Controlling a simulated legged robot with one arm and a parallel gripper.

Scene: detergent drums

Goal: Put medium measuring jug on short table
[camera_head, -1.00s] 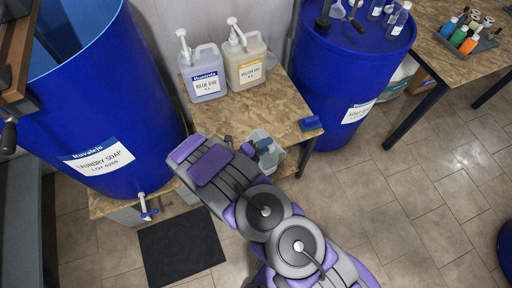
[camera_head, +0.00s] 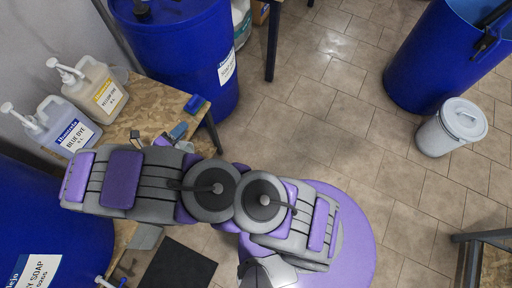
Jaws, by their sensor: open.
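The short table (camera_head: 150,97) is the low wooden one at upper left. My gripper (camera_head: 157,134) is low over its front part, partly hidden by my arm, with its jaws apart. The place below my gripper and forearm is largely covered by the arm. I cannot tell whether anything lies between the jaws.
Blue dye (camera_head: 66,127) and yellow dye (camera_head: 98,88) jugs stand at the table's back left. A blue block (camera_head: 195,104) sits at its right edge. Blue drums (camera_head: 180,50) flank the table. A lidded grey bin (camera_head: 450,127) stands right. The middle floor is clear.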

